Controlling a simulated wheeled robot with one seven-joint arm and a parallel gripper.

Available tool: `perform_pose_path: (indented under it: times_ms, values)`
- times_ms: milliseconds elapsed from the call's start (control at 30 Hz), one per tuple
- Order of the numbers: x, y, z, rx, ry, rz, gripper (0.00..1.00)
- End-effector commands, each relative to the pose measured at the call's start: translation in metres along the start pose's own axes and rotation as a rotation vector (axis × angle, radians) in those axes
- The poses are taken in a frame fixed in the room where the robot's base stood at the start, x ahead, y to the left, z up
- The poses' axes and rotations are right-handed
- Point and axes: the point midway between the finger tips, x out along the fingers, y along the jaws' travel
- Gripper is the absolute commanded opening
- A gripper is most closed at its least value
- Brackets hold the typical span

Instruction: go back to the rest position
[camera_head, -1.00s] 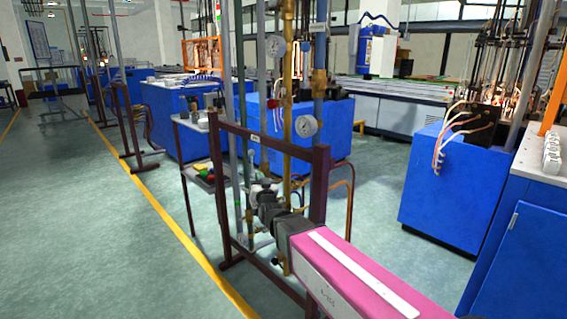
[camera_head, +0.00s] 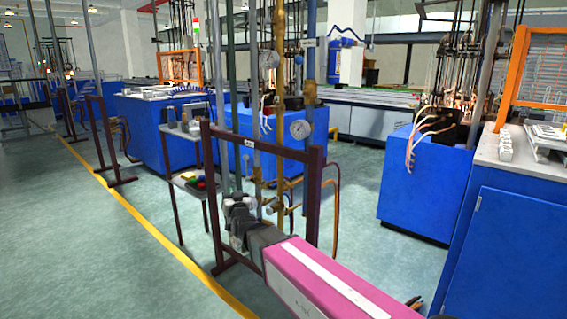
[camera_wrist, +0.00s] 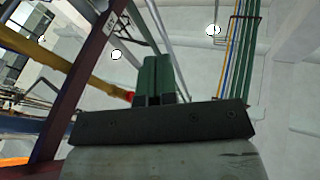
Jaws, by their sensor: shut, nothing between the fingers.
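My gripper (camera_wrist: 158,62) shows in the wrist view, its two green fingers together and nothing between them. The fingers point up the picture, with a pale ceiling and wall behind. I cannot make out the fingertips clearly in the head view. A dark maroon frame (camera_head: 313,200) stands close in front in the head view, with pipes and a round pressure gauge (camera_head: 300,129). In the wrist view a maroon post (camera_wrist: 85,75) and a yellow pipe (camera_wrist: 75,72) are left of the fingers. Their distance from the fingers cannot be told.
A small side table (camera_head: 190,186) with coloured items stands left of the frame. Blue machine cabinets (camera_head: 425,185) stand behind and to the right, and a blue counter (camera_head: 505,250) fills the right edge. Open green floor (camera_head: 60,240) lies left of the yellow line (camera_head: 150,232).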

Motion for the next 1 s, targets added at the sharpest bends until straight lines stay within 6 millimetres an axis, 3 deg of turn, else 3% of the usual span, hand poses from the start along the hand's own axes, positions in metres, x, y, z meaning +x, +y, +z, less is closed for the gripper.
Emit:
perform_pose_path:
  times_ms: [367, 633, 767, 1000]
  values:
    - [-0.013, 0.048, 0.035, -0.026, -0.205, 0.037, 0.0]
    - [-0.046, 0.111, 0.077, -0.042, -0.483, 0.1, 0.0]
    - [-0.085, 0.16, 0.106, -0.039, -0.706, 0.162, 0.0]
    - [-0.19, 0.244, 0.144, 0.014, -1.161, 0.304, 0.0]
